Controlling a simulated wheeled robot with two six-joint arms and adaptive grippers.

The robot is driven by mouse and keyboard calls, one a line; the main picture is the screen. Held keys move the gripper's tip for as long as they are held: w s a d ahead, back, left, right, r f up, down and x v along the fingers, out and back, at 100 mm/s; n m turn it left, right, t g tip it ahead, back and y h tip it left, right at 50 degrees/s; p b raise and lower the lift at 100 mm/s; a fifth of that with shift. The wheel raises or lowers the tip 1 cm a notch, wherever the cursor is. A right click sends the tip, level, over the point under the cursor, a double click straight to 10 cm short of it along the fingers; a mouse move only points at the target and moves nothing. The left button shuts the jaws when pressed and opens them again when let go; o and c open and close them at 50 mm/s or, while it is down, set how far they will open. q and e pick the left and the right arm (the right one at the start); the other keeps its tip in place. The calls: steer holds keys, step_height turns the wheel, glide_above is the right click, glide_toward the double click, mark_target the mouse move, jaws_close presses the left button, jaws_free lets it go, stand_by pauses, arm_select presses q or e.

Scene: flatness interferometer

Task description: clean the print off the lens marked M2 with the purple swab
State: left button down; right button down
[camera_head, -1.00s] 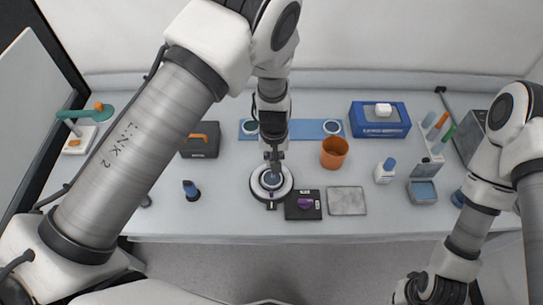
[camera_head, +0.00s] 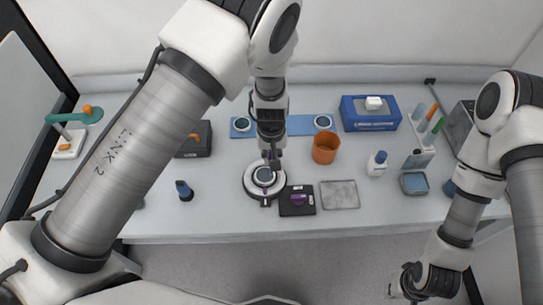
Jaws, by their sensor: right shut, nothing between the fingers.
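A round white-and-black mount with a dark lens (camera_head: 263,176) in its middle stands near the table's front edge. I cannot read a mark on it or make out a print. My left gripper (camera_head: 270,160) points down just above this lens and partly covers it. A thin purple bit shows at its fingers, but I cannot tell whether it is the purple swab or how the fingers stand. A purple item (camera_head: 298,200) lies on a black pad (camera_head: 290,210) to the right of the mount. My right gripper (camera_head: 410,287) is shut and empty at the lower right, in front of the table.
Behind the mount are a blue strip (camera_head: 298,124) with round lenses and an orange cup (camera_head: 326,148). A grey plate (camera_head: 339,195), white bottle (camera_head: 377,164) and blue box (camera_head: 370,114) stand to the right. A small dark blue item (camera_head: 184,190) stands left.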

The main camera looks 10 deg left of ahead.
arm_select(q)
steer(key=shift+r, duration=0.35)
